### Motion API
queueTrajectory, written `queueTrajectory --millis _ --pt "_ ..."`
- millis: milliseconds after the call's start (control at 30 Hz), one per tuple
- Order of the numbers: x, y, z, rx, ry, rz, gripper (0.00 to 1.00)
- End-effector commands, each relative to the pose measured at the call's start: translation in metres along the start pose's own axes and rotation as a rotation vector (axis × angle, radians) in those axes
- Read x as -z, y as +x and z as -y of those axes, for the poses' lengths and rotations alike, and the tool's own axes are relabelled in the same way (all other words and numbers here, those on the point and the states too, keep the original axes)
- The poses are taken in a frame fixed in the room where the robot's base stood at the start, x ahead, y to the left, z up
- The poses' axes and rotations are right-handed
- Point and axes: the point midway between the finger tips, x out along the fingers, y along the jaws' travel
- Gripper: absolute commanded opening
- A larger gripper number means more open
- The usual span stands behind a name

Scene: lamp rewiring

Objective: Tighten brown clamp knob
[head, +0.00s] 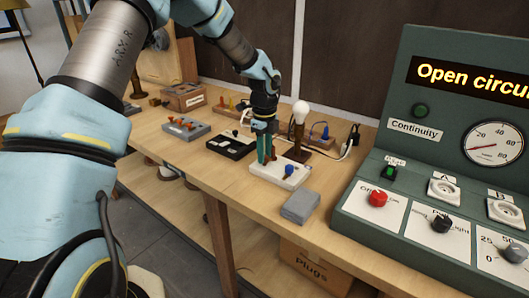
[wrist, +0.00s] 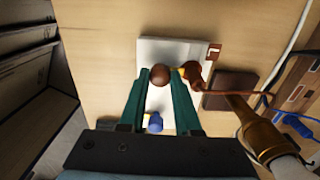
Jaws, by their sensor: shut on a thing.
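The white terminal block (head: 268,176) lies on the bench, and it also shows in the wrist view (wrist: 180,50). In the wrist view the brown clamp knob (wrist: 160,76) sits between the green fingertips of my gripper (wrist: 161,84), which is shut on it. In the head view my gripper (head: 265,150) points down over the block and the brown knob is hidden behind the fingers. A blue knob (wrist: 154,123) stands on the same block, also seen in the head view (head: 288,170). A brown wire (wrist: 230,94) runs to a brown piece (wrist: 190,70) right beside the knob.
The lamp with its bulb (head: 300,111) stands close behind the block. A grey box (head: 300,206) lies in front of it. A green tester panel (head: 430,150) stands at the right, its display reading "Open circu", cut off. A black tray (head: 232,145) is at the left.

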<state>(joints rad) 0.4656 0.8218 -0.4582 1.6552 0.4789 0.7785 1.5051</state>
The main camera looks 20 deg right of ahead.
Motion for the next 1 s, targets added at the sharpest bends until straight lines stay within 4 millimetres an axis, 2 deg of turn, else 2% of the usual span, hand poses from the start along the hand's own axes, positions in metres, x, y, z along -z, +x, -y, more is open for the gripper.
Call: queueTrajectory --millis 300,333,433,767,867,1000 --pt "0.0 -0.001 0.001 0.003 0.003 0.001 0.0" --pt "0.0 -0.001 0.001 0.003 0.003 0.001 0.33" --pt "0.0 -0.001 0.001 0.002 0.003 0.001 0.44" --pt "0.0 -0.004 0.001 0.002 0.001 0.001 0.44" --pt "-0.001 -0.015 0.001 0.004 0.0 0.003 0.44" --pt "-0.001 -0.041 0.002 0.006 0.0 0.003 0.44"
